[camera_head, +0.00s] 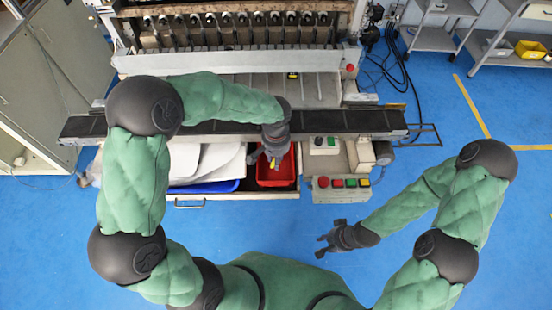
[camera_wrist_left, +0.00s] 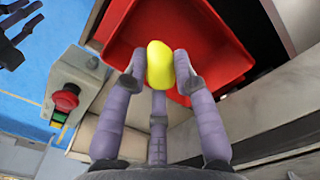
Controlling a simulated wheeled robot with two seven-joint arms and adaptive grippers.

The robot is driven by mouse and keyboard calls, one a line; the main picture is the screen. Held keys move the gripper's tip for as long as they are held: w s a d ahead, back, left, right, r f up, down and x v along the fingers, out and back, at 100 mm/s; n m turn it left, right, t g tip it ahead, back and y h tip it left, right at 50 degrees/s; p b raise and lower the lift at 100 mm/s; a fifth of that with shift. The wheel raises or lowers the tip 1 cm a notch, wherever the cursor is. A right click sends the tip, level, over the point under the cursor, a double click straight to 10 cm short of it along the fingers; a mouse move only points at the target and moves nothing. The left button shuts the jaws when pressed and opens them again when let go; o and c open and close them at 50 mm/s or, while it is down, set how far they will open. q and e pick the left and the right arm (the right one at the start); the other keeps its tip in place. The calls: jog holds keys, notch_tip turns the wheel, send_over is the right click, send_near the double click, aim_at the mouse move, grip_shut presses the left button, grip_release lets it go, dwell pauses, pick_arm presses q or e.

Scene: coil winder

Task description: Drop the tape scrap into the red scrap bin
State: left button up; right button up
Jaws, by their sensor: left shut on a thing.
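The tape scrap (camera_wrist_left: 159,64) is a small yellow piece. In the left wrist view it sits between the fingers of my left gripper (camera_wrist_left: 157,75), which is shut on it. The red scrap bin (camera_wrist_left: 125,30) lies behind and beneath the scrap in that view. In the head view the red bin (camera_head: 284,174) stands in the open drawer, and my left gripper (camera_head: 268,157) is over it, with a bit of yellow showing at the fingers. My right gripper (camera_head: 325,243) is over the blue floor, away from the bin, with its fingers looking spread and empty.
A blue tray (camera_head: 215,187) and white sheets (camera_head: 210,160) lie left of the bin. A control box with buttons (camera_head: 340,187) is to its right. The dark rail (camera_head: 350,121) of the coil winder runs behind. Open blue floor (camera_head: 420,180) lies to the right.

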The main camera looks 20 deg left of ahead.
pick_arm(q)
jog(key=o, duration=0.8)
jog(key=shift+o, duration=0.2)
jog(key=shift+r, duration=0.1)
notch_tip(320, 180, up, 12)
dwell(0.5)
